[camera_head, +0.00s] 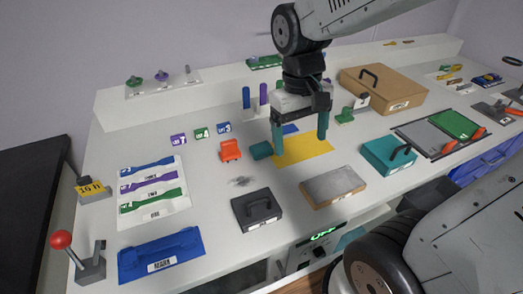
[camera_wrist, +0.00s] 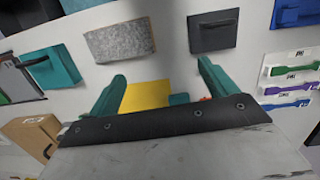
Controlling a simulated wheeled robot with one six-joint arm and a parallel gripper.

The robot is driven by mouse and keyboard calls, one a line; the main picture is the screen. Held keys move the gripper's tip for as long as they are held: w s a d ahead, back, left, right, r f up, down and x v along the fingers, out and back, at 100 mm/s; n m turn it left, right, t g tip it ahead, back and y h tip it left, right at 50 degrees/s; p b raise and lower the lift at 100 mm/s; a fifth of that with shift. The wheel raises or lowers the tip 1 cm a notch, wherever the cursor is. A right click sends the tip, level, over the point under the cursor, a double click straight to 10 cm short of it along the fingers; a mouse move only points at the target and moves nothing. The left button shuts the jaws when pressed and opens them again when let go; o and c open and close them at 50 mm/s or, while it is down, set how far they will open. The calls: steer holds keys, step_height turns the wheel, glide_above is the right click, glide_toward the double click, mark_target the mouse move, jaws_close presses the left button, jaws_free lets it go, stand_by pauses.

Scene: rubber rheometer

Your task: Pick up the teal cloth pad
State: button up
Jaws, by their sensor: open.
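A small teal pad (camera_head: 261,150) lies on the white bench, just left of a yellow sheet (camera_head: 308,149); I take it for the cloth pad. In the wrist view the teal pad (camera_wrist: 179,99) shows partly, beside the right finger and the yellow sheet (camera_wrist: 146,94). My gripper (camera_head: 300,148) is open and empty, pointing down over the yellow sheet, with its left finger close to the pad. The wrist view shows the two teal fingers of my gripper (camera_wrist: 162,72) spread apart. I cannot tell whether the finger touches the pad.
A red-orange block (camera_head: 230,151) stands left of the pad. A dark case (camera_head: 257,210), a grey slab (camera_head: 333,187) and a teal case with a black handle (camera_head: 389,156) lie nearer the front.

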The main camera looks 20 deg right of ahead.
steer(key=w+a+f, duration=0.1)
steer(key=w+f, duration=0.7)
steer(key=w, duration=0.3)
steer(key=t, duration=0.2)
glide_above(261, 147)
steer(key=shift+w+d+f, duration=0.15)
steer(key=shift+d+f, duration=0.05)
steer(key=shift+f, duration=0.05)
steer(key=f, duration=0.7)
steer(key=shift+s+a+f, duration=0.2)
steer(key=shift+f, duration=0.05)
steer(key=c, duration=1.2)
steer(key=shift+o, duration=0.2)
steer(key=shift+r, duration=0.15)
